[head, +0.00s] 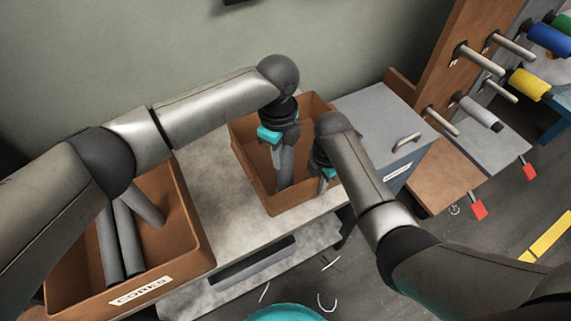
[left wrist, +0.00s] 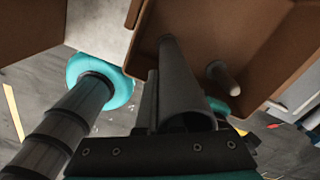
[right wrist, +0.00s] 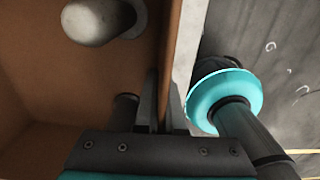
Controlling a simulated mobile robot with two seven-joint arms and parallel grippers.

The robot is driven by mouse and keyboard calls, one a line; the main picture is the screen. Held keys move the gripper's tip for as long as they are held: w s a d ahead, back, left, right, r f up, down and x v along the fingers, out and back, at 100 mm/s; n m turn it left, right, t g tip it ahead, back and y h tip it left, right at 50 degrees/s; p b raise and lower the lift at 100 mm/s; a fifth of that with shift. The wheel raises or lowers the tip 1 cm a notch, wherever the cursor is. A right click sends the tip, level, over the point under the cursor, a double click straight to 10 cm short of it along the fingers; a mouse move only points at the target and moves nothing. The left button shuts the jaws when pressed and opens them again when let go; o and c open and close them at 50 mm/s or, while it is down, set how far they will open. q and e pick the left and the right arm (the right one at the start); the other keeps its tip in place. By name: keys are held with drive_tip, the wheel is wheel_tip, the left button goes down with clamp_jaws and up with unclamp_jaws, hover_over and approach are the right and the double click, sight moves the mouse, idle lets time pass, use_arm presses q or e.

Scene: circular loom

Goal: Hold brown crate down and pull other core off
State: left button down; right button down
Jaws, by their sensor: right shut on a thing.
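The brown crate (head: 246,162) stands on the pale bench. A grey tubular core (head: 284,170) stands inside it. In the left wrist view the core (left wrist: 183,75) points away from me, with its open end near the jaws. My left gripper (head: 278,143) is at the core's upper end. One finger shows beside it; the other is hidden, so its grip is unclear. A short pale peg (left wrist: 222,77) stands bare inside the crate. My right gripper (head: 323,172) is shut on the crate's right wall (right wrist: 164,65), with a finger on either side.
Left is a crate labelled CORES (head: 187,265), holding grey cores (head: 128,240). A grey cabinet (head: 372,112) with a handle stands right of the brown crate. Further right, a wooden rack (head: 465,25) carries pegs and coloured spools. Bare bench (head: 225,215) lies between the crates.

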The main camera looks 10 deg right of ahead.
use_arm(q)
drive_tip(key=shift+r, duration=0.3)
drive_tip(key=shift+r, duration=5.95)
wheel_tip(320, 180, up, 8)
use_arm(e)
drive_tip(key=c, duration=0.9)
unclamp_jaws()
drive_tip(key=shift+c, duration=0.2)
